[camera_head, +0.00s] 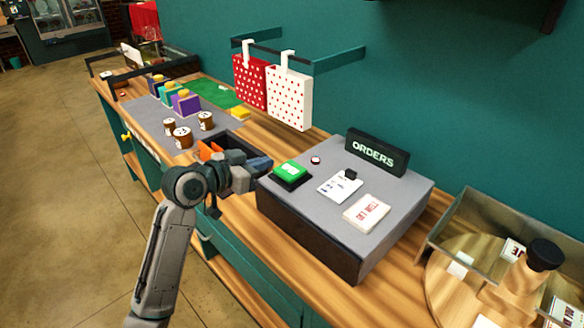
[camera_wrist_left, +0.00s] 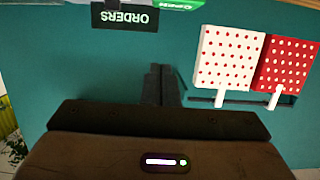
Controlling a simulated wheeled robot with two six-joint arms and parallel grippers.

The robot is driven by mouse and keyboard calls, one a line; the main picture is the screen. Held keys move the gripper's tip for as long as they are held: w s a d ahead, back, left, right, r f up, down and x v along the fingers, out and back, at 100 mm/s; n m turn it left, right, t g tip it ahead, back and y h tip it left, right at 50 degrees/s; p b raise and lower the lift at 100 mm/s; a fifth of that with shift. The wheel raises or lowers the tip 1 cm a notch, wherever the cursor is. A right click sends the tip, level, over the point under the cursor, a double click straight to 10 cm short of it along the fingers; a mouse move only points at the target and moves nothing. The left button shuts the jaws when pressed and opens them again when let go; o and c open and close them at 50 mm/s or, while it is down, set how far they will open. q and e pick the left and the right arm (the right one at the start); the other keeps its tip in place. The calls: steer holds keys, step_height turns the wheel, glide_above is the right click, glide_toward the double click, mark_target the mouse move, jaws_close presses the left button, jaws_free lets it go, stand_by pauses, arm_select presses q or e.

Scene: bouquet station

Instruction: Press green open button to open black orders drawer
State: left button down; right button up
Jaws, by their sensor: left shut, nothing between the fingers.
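The green open button (camera_head: 290,171) sits on a black base at the left of the grey top of the orders unit (camera_head: 335,252). The unit's black front shows no visible gap, so the orders drawer looks closed. A black ORDERS sign (camera_head: 377,152) stands at its back. My left gripper (camera_head: 266,164) is shut and empty, its tips just left of the button; whether they touch it I cannot tell. In the left wrist view the shut fingers (camera_wrist_left: 160,84) show, with the ORDERS sign (camera_wrist_left: 125,17) upside down and the green button (camera_wrist_left: 178,4) at the top edge. My right gripper is not in view.
A note (camera_head: 340,187) and a red-lettered card (camera_head: 367,213) lie on the unit's top. Red (camera_head: 250,80) and white (camera_head: 289,98) dotted bags hang on the wall behind. Small jars (camera_head: 183,137) stand at left, and a wooden turntable (camera_head: 450,280) at right.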

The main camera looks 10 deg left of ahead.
arm_select(q)
steer(key=shift+w, duration=0.1)
steer(key=p, duration=0.5)
glide_above(292, 174)
steer(key=shift+w+d+f, duration=0.1)
steer(key=shift+f, duration=0.45)
steer(key=shift+w+d+f, duration=0.1)
steer(key=shift+f, duration=0.4)
step_height(292, 174, down, 3)
steer(key=shift+s+a+r+p, duration=0.1)
steer(key=shift+s+a+p, duration=0.05)
steer(key=shift+p, duration=0.25)
steer(key=shift+a+f, duration=0.1)
steer(key=shift+f, duration=0.65)
steer(key=shift+f, duration=0.1)
